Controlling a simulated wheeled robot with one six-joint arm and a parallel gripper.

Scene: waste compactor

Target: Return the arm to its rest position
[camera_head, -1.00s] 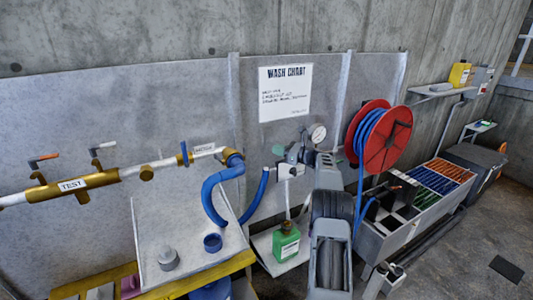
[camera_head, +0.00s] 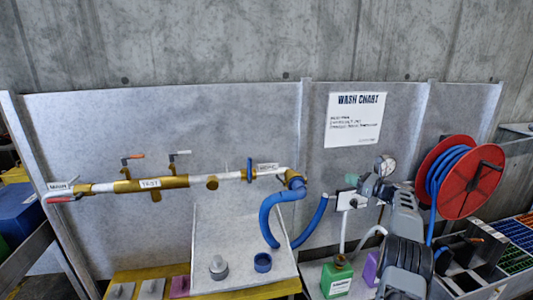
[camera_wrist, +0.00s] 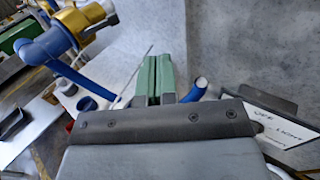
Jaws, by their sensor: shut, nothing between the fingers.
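My gripper shows in the wrist view, its two green fingers (camera_wrist: 155,78) shut together with nothing between them. In the head view my grey arm rises at the lower right, in front of the panel and beside the hose reel.
A red reel with blue hose (camera_head: 460,178) stands close on the right. The pipe with the TEST label (camera_head: 150,184) runs along the panel at left. A wash chart (camera_head: 355,119) hangs above.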

